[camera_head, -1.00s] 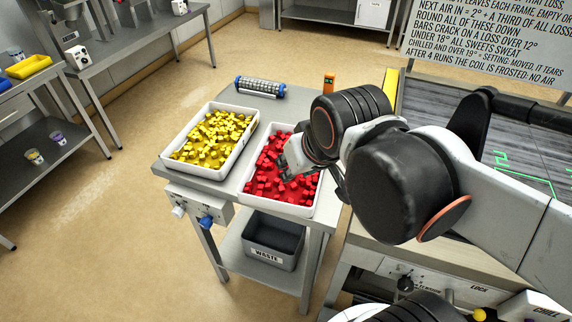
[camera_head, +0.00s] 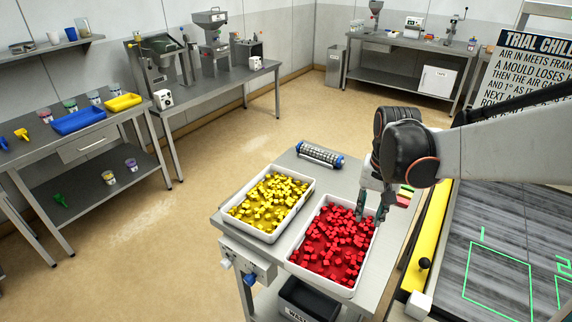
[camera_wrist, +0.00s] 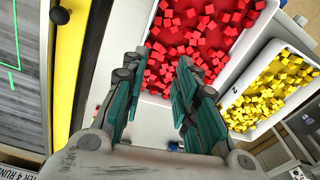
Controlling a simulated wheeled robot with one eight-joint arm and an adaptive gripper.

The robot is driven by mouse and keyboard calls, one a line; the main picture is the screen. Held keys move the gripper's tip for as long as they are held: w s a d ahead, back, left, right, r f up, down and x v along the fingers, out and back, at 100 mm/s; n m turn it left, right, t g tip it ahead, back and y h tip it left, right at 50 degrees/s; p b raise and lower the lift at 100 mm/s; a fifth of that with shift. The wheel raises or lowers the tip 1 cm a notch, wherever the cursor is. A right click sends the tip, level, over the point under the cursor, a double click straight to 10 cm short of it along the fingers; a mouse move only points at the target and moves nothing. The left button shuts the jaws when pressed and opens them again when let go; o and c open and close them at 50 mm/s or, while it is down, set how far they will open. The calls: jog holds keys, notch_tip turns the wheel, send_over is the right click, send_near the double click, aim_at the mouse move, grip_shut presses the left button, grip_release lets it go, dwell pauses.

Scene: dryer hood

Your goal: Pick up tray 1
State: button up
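A white tray of red cubes (camera_head: 349,292) stands on the grey cart; it also shows in the wrist view (camera_wrist: 152,22). To its left is a white tray of yellow cubes (camera_head: 306,184). In the wrist view this yellow tray (camera_wrist: 270,39) carries a small dark mark on its wall that looks like a 2. I see no number on the red tray. My gripper (camera_head: 369,210) is at the right rim of the red tray, near its far corner. In the wrist view my gripper (camera_wrist: 157,72) is open, its teal fingers apart with nothing between them. Whether they touch the rim I cannot tell.
A metal roller (camera_head: 320,155) lies at the cart's far end. A yellow bar (camera_head: 428,240) with a black knob (camera_head: 424,264) edges the dark table on the right. A dark waste bin (camera_head: 310,298) sits below the trays. The floor to the left is clear.

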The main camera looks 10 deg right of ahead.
jog(key=shift+m+g, duration=0.5)
jog(key=shift+m, duration=0.2)
jog(key=d+f, duration=0.1)
jog(key=f, duration=0.2)
jog(key=f+b, duration=0.1)
jog(key=f, duration=0.2)
jog(key=d+f+b, duration=0.1)
jog(key=f, duration=0.3)
jog(key=shift+s+d, duration=0.3)
jog(key=shift+s, duration=0.05)
notch_tip(320, 180, down, 5)
jog(key=shift+w+f+b, duration=0.1)
jog(key=shift+w+b, duration=0.05)
jog(key=shift+b, duration=0.55)
grip_shut()
